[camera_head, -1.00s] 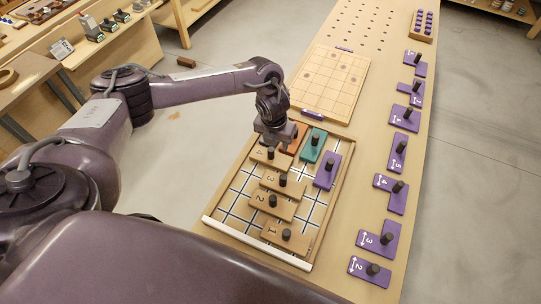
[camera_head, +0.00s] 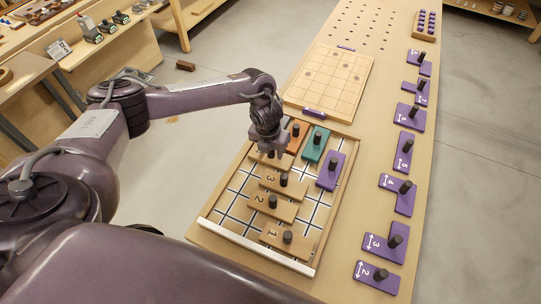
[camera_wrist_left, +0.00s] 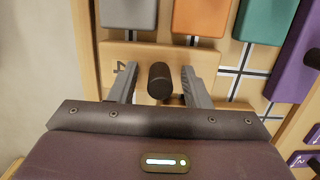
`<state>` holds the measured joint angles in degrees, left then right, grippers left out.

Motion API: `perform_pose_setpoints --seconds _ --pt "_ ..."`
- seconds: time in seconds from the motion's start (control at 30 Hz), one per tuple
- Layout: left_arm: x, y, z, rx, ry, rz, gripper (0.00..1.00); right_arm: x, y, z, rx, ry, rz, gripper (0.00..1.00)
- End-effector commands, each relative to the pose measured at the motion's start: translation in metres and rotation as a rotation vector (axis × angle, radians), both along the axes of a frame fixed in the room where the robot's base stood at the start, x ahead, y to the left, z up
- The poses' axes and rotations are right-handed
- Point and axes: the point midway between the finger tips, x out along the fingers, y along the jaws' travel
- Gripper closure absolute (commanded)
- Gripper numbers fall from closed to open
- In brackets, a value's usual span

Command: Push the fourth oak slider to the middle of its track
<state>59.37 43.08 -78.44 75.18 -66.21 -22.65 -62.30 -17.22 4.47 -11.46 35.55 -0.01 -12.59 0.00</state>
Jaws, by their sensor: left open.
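The fourth oak slider (camera_head: 284,163) lies near the far left of the framed board, with its "4" visible in the left wrist view (camera_wrist_left: 132,50). Its dark upright knob (camera_wrist_left: 160,78) stands between the two fingers of my left gripper (camera_wrist_left: 160,88). The fingers are open, one on each side of the knob, with a gap showing at both sides. In the head view my left gripper (camera_head: 268,148) comes down over this slider and hides part of it. My right gripper is not in view.
Oak sliders 3 (camera_head: 271,180), 2 (camera_head: 284,211) and 1 (camera_head: 273,239) lie nearer. Beyond slider 4 are grey (camera_wrist_left: 128,12), orange (camera_wrist_left: 200,16) and teal (camera_wrist_left: 262,20) sliders; a purple one (camera_head: 326,180) is at right. White-lined grid (camera_head: 237,181) shows left of slider 3.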

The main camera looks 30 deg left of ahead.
Motion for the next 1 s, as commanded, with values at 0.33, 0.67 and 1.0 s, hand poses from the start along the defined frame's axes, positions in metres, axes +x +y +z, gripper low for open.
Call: perform_pose_setpoints --seconds 0.33,0.67,1.0 --pt "0.0 0.0 0.0 0.0 0.0 0.0 0.91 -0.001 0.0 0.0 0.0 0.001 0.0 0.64" --pt "0.001 -0.016 0.0 -0.001 0.0 -0.002 0.91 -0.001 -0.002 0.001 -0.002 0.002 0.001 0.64" --pt "0.003 -0.04 0.0 -0.001 0.0 -0.001 0.91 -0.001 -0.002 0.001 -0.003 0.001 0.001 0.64"
